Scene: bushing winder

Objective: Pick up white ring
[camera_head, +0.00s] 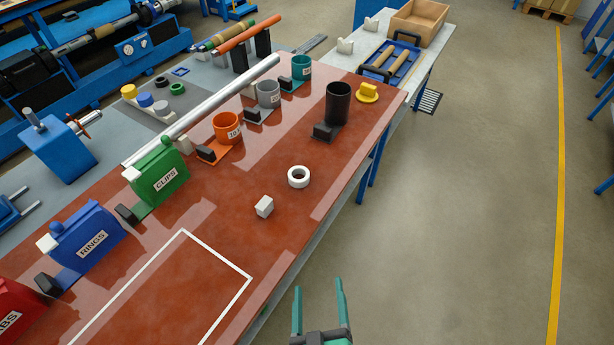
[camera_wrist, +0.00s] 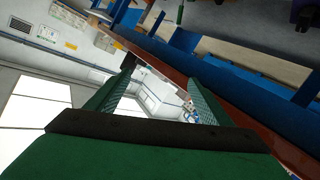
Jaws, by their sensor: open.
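The white ring (camera_head: 290,181) lies flat on the reddish-brown table, right of the middle and near its right edge. A small white block (camera_head: 264,207) lies a little nearer, to its lower left. My gripper (camera_head: 319,290) is at the bottom of the head view, beyond the table's right edge, with its two green fingers apart and nothing between them. It is nearer to the camera than the ring and well apart from it. The wrist view shows the open green fingers of my gripper (camera_wrist: 160,82) against the room; the ring cannot be made out there.
Green (camera_head: 158,180) and blue (camera_head: 88,243) labelled bins stand along the table's left side. Orange (camera_head: 227,129), grey (camera_head: 268,95) and black (camera_head: 338,104) cups and a yellow piece (camera_head: 367,94) stand farther back. A white outlined area (camera_head: 216,258) is bare. Floor to the right is open.

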